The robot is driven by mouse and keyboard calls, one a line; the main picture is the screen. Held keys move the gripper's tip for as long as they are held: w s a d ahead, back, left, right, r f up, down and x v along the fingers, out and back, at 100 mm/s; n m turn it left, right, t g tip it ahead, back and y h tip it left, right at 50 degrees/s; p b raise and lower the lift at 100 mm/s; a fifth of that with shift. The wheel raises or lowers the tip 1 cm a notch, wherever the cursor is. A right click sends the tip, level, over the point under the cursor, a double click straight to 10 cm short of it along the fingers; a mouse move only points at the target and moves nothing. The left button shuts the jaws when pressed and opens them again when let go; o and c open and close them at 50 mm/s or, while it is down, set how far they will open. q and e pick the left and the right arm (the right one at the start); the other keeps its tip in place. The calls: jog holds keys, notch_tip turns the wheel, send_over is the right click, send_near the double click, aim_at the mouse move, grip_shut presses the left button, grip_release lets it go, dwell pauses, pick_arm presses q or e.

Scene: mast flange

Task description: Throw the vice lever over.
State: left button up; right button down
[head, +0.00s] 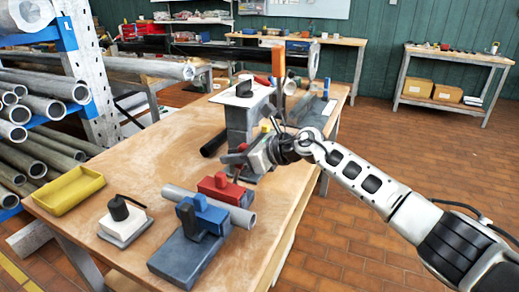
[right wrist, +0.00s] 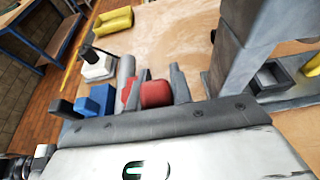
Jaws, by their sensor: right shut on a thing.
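The vice (head: 190,250) is a blue-grey block with blue and dark upright parts on the bench's near side. My right gripper (head: 240,163) is above and behind the red block, next to the grey post. In the right wrist view a rounded red grip (right wrist: 156,93) sits between its two fingers, which are closed on it; I take it for the lever's end. The rest of the lever is mostly hidden. My left gripper is not in view.
A grey post with a white top plate (head: 241,94) stands close behind my right gripper. A white block with a black handle (head: 120,222) and a yellow tray (head: 68,190) are at left. Bare bench (head: 150,165) lies between the tray and the post.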

jog(key=shift+w+a+g+h+p, duration=0.3)
jog(key=shift+a+g+h, duration=0.05)
jog(key=shift+a+h, duration=0.4)
jog(key=shift+w+a+g+h+p, duration=0.3)
jog(key=shift+a+g+h, duration=0.05)
jog(key=shift+a+h, duration=0.35)
jog(key=c, duration=1.2)
grip_release()
jog(key=shift+a, duration=0.1)
jog(key=shift+c, duration=0.2)
jog(key=b+v, duration=0.2)
jog(key=v, duration=1.4)
jog(key=shift+w, duration=0.1)
